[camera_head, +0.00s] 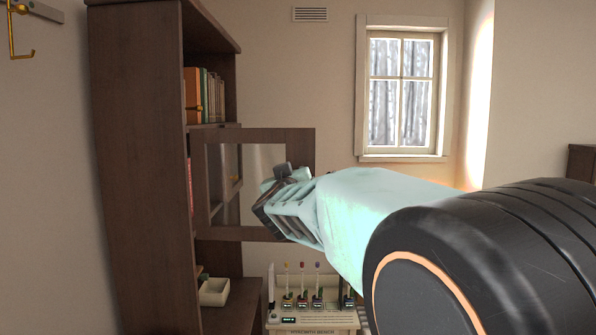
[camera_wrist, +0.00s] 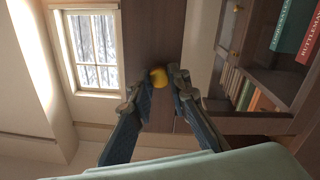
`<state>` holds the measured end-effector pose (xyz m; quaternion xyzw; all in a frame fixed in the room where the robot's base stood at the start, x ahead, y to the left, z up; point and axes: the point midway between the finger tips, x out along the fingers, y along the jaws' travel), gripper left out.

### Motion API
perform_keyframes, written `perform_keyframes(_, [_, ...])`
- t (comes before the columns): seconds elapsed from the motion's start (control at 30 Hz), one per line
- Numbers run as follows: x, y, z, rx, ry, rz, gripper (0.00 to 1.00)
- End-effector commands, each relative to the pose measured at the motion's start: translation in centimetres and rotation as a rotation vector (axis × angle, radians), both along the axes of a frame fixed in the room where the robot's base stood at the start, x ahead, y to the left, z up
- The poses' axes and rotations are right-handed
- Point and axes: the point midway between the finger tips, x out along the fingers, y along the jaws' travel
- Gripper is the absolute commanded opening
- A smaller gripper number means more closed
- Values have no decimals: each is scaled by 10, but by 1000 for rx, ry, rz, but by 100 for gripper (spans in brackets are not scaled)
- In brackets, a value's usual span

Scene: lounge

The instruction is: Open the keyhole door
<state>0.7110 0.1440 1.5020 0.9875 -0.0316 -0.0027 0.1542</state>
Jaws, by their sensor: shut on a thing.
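The door (camera_head: 300,143) is a dark brown wooden frame around a see-through pane, standing out from the front of a tall bookcase (camera_head: 140,150). It is open, with shelf space showing beside it. In the wrist view a yellow knob (camera_wrist: 158,78) sits on the door's brown wood (camera_wrist: 156,35). My gripper (camera_wrist: 162,84) has its two fingers on either side of the knob and is shut on it. In the head view my gripper (camera_head: 275,197) is at the door's right side and hides the knob. I cannot make out a keyhole.
Books (camera_head: 205,95) stand on the bookcase's upper shelf. A white labelled bench unit (camera_head: 312,320) with several coloured-topped items stands below the door. A brass hook (camera_head: 20,40) is on the left wall. A window (camera_head: 401,90) is behind, at right.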

Motion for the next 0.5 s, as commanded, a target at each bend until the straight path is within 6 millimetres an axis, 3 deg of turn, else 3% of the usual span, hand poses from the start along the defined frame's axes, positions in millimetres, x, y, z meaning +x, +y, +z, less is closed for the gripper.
perform_keyframes(0.03, [-3,4,7,1,-8,1,0])
perform_keyframes(0.5, [-9,3,4,-2,-1,-23,0])
